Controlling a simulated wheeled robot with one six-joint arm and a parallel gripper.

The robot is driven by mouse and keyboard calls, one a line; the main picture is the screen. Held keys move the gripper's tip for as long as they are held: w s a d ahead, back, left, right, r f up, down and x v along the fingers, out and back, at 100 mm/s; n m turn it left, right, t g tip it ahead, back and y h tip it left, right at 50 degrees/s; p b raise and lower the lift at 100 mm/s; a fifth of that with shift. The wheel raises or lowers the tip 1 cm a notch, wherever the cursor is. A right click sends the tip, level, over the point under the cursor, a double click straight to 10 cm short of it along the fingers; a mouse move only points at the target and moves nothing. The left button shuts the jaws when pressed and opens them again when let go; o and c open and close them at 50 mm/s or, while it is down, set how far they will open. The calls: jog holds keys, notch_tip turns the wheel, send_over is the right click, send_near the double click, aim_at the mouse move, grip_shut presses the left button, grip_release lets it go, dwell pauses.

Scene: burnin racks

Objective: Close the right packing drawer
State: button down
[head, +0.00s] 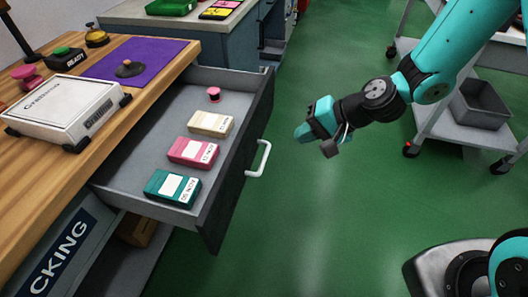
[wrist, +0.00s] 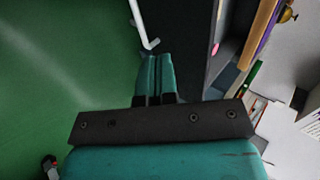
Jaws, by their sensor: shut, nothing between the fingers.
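The packing drawer (head: 190,205) is pulled out from under the wooden bench in the head view. Its dark front (head: 240,165) carries a white bar handle (head: 262,160). Inside lie a cream box (head: 211,124), a pink box (head: 193,152), a teal box (head: 172,188) and a small pink knob-shaped piece (head: 214,94). My gripper (head: 300,132) hangs to the right of the drawer front, shut and empty, apart from the handle. In the wrist view, the shut fingers (wrist: 155,62) point towards the white handle (wrist: 147,35) and the dark drawer front (wrist: 190,40).
The wooden bench (head: 150,60) holds a white case (head: 62,108), a purple mat (head: 135,58) and several buttons. A grey cart (head: 450,130) with a dark bin (head: 480,105) stands at the right. The green floor (head: 320,220) between is clear.

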aim_at(248, 148)
jog(key=x, duration=0.4)
jog(key=a+r+x, duration=0.1)
jog(key=x, duration=0.7)
jog(key=shift+w+a+r, duration=0.2)
jog(key=shift+w+a, duration=0.25)
jog(key=shift+a, duration=0.25)
